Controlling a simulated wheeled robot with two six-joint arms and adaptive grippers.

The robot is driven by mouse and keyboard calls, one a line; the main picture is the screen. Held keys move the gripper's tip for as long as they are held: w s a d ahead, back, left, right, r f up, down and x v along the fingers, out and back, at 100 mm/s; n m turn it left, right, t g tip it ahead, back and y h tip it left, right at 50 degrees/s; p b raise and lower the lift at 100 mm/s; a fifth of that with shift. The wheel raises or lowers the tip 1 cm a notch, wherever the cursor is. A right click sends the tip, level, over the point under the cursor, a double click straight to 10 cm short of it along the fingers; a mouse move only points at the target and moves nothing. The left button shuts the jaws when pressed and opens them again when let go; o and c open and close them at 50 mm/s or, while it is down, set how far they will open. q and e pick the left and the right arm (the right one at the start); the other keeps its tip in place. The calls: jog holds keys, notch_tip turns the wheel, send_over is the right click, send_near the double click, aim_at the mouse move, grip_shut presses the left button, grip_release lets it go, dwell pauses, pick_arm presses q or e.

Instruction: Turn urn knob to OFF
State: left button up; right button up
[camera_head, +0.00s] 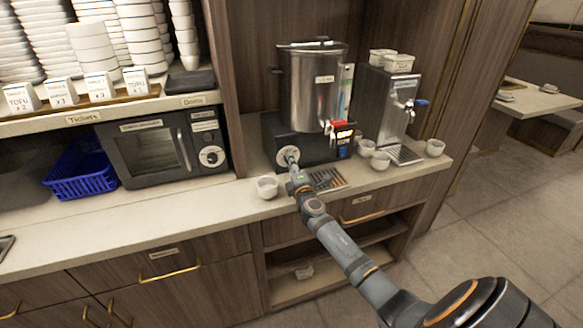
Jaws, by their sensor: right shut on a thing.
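The steel urn (312,88) stands on its black base on the counter, with a red-handled tap at its front. The urn knob (284,156) is a pale round dial on the left of the base's front face. My right gripper (291,158) is at the knob, shut on it, and hides part of the dial. The knob's markings are too small to read. My left gripper is not in view.
A white cup (267,187) stands just left of my right gripper. A drip tray (328,180) lies right of it. A second dispenser (393,105) and several cups stand farther right. A microwave (165,148) and a blue basket (80,173) are at the left.

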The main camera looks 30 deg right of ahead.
jog(key=shift+f+n+y+b, duration=0.15)
jog(key=shift+n+y+b, duration=0.15)
jog(key=shift+n, duration=1.4)
jog(key=o, duration=1.2)
jog(key=shift+c, duration=0.2)
jog(key=shift+s, duration=0.1)
jog(key=shift+s+a, duration=0.1)
jog(key=shift+s, duration=0.25)
jog(key=v, duration=1.1)
jog(key=shift+f, duration=0.2)
jog(key=shift+s, duration=0.15)
